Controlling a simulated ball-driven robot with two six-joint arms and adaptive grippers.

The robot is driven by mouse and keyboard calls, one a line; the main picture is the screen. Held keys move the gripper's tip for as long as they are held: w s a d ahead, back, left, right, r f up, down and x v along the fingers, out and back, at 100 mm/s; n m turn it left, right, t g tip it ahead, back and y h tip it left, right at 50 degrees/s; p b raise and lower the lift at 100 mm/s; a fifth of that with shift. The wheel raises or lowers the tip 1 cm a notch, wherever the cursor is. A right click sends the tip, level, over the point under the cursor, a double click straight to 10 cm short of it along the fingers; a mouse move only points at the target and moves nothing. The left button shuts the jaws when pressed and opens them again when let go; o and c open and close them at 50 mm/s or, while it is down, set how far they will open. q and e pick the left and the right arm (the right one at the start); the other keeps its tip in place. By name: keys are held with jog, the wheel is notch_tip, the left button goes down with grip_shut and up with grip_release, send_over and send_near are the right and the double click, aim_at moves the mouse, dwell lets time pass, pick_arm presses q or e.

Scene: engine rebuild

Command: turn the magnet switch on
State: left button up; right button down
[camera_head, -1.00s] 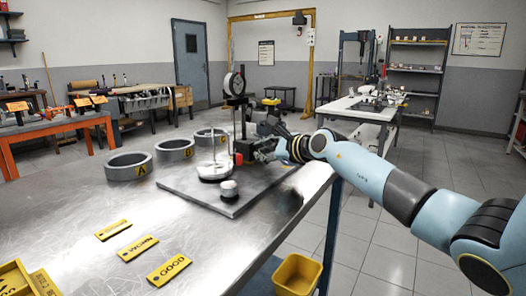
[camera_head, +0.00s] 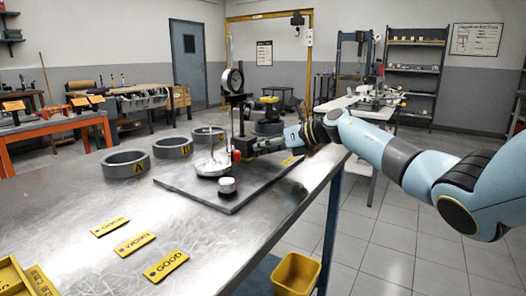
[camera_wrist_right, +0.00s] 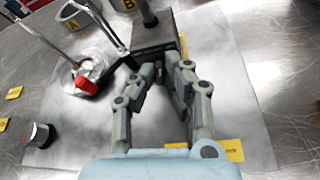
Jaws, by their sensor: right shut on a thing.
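The dial gauge stand has a dark block-shaped base (camera_wrist_right: 155,30) on the grey plate (camera_head: 172,181); its round dial (camera_head: 232,81) stands on a post above. My right gripper (camera_wrist_right: 163,76) reaches the base's near face from the right in the head view. Its fingers are shut on a small dark part at that face, which looks like the magnet switch; the fingers mostly hide it, and its setting cannot be read. A red knob (camera_wrist_right: 86,85) shows left of the fingers in the wrist view. My left gripper is not in view.
A silver round piece with a thin upright rod (camera_head: 212,167) and a small white-topped cylinder (camera_head: 227,186) are on the plate. Grey rings (camera_head: 126,166) stand behind. Yellow tags (camera_head: 167,266) lie in front. A yellow bin (camera_head: 297,274) is below the table edge.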

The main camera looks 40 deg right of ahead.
jog(key=m+b, duration=0.1)
jog(key=m+y, duration=0.1)
jog(key=y+b, duration=0.1)
jog(key=shift+w+d+f+m+b, duration=0.1)
jog(key=shift+d+f+m+b, duration=0.2)
jog(key=shift+f+m, duration=0.1)
jog(key=shift+m+y+b, duration=0.4)
jog(key=shift+m+b, duration=0.2)
jog(key=c, duration=1.4)
grip_release()
jog(key=shift+r, duration=0.1)
jog(key=shift+d, duration=0.1)
jog(key=shift+d, duration=0.15)
jog(key=v, duration=0.7)
jog(key=shift+s+d+r, duration=0.15)
jog(key=shift+s+r, duration=0.1)
